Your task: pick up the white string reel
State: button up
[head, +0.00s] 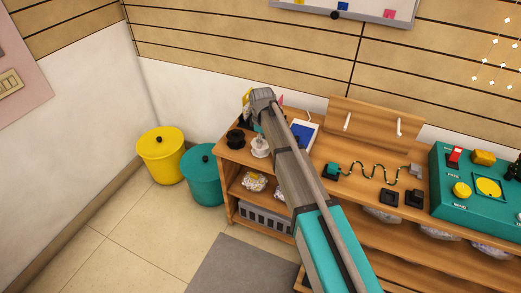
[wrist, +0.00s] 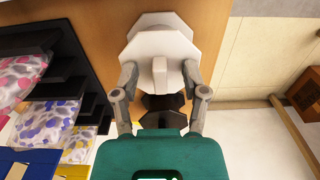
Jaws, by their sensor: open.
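The white string reel (head: 260,147) stands on the left end of the wooden shelf top, beside my arm in the head view. In the wrist view the white string reel (wrist: 160,42) shows its wide angular flange and a small knob facing me. My gripper (wrist: 160,70) is open, with one finger at each side of the reel's near edge. Whether the fingers touch it I cannot tell. In the head view my gripper is mostly hidden behind my arm.
A black reel (head: 235,138) stands just left of the white one; it also shows below it in the wrist view (wrist: 163,106). A blue book (head: 304,135) lies to the right. Yellow (head: 161,158) and teal (head: 202,178) bins stand on the floor at left.

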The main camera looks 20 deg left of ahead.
jog(key=shift+c, duration=0.3)
grip_shut()
dwell(0.4)
